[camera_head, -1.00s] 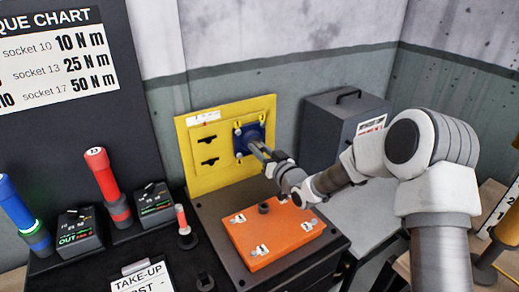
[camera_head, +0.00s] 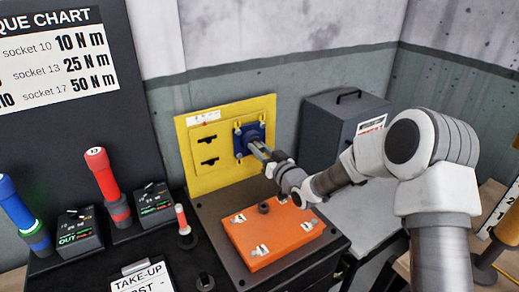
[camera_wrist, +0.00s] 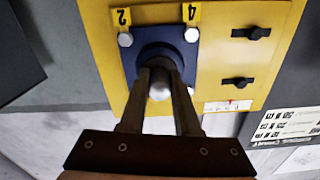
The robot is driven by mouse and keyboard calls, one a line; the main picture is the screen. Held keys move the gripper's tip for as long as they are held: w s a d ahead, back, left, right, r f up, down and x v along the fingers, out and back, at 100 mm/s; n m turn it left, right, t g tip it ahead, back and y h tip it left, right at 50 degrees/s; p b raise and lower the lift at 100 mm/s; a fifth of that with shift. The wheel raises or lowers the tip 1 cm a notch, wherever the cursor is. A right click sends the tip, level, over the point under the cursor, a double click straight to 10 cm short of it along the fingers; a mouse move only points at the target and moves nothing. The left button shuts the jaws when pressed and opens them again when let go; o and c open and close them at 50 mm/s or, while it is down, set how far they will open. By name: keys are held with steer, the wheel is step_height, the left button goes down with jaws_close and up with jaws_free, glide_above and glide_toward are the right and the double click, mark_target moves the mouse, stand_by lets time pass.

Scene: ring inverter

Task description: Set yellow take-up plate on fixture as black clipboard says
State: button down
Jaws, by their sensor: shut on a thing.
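A yellow plate (camera_head: 195,165) stands upright at the back of the dark bench, with two black slotted fittings. A blue square block (camera_head: 239,143) with silver bolts sits on its right part. In the wrist view the blue block (camera_wrist: 184,52) has yellow tags 2 (camera_wrist: 121,17) and 4 (camera_wrist: 191,12) beside two bolts. My gripper (camera_head: 258,149) is shut on the round-ended knob (camera_wrist: 159,84) at the block's centre; its fingers flank the knob in the wrist view. The black clipboard (camera_head: 140,279) lies at the bottom edge, its sheet reading "TAKE-UP", the rest cut off.
An orange plate (camera_head: 270,240) with silver clamps lies on the bench before the yellow plate. Red (camera_head: 103,178) and blue (camera_head: 18,207) handled tools stand left beside small display boxes. A grey box (camera_head: 330,128) stands behind my arm at right.

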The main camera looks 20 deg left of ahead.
steer(key=shift+s+f+b, duration=0.1)
steer(key=shift+b, duration=0.25)
steer(key=shift+s+a+b, duration=0.15)
steer(key=shift+b, duration=0.25)
steer(key=shift+s+a+b, duration=0.15)
steer(key=shift+s+b, duration=0.05)
steer(key=shift+b, duration=0.1)
steer(key=c, duration=0.6)
jaws_free()
steer(key=v, duration=1.7)
steer(key=shift+s, duration=0.1)
steer(key=shift+d, duration=0.25)
